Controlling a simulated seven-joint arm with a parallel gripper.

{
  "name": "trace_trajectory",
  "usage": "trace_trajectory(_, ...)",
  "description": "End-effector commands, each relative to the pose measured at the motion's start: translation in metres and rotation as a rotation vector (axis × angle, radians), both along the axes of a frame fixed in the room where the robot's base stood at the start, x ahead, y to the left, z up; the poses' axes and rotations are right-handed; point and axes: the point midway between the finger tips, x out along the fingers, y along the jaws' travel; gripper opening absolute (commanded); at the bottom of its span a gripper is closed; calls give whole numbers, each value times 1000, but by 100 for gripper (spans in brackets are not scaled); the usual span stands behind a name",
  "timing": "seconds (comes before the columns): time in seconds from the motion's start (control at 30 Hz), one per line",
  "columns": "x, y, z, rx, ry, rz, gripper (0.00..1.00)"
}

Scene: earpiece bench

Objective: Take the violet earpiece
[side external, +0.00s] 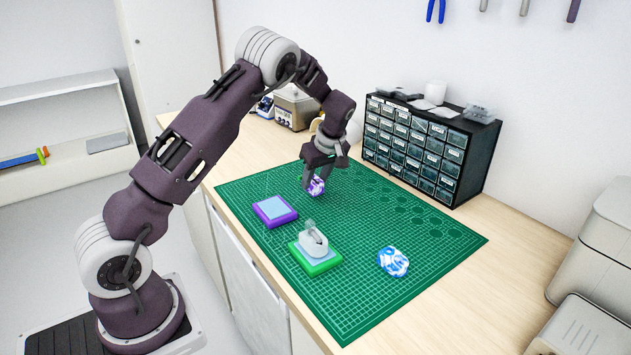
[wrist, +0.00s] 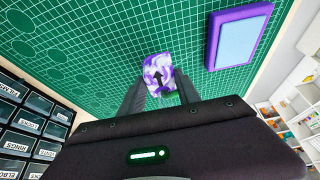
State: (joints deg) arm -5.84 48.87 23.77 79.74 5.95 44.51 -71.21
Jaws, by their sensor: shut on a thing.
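The violet earpiece (side external: 316,186) is a rounded piece with a violet and white pattern, held between the fingers of my gripper (side external: 315,180). In the wrist view the earpiece (wrist: 158,74) shows a dark arrow mark on its face, and the fingertips of my gripper (wrist: 160,88) close on it from both sides. In the side view it is over the back part of the green mat (side external: 370,290); I cannot tell whether it touches the mat. Part of it is hidden by the fingers.
A violet-rimmed pad (side external: 274,211) lies left of my gripper. A green-rimmed pad (side external: 316,266) bears a white piece (side external: 313,241). A blue and white rounded piece (side external: 393,262) lies at front right. A dark drawer cabinet (side external: 430,146) stands behind. The mat's right side is clear.

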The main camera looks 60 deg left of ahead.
Motion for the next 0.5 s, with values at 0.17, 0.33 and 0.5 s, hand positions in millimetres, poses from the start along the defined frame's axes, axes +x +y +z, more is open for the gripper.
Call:
trace_trajectory(0.17, 0, 0, 5, 0, 0, 1, 0)
trace_trajectory(0.33, 1, 0, 18, 1, -3, 0, 0)
trace_trajectory(0.5, 0, 0, 36, 1, -2, 0, 0)
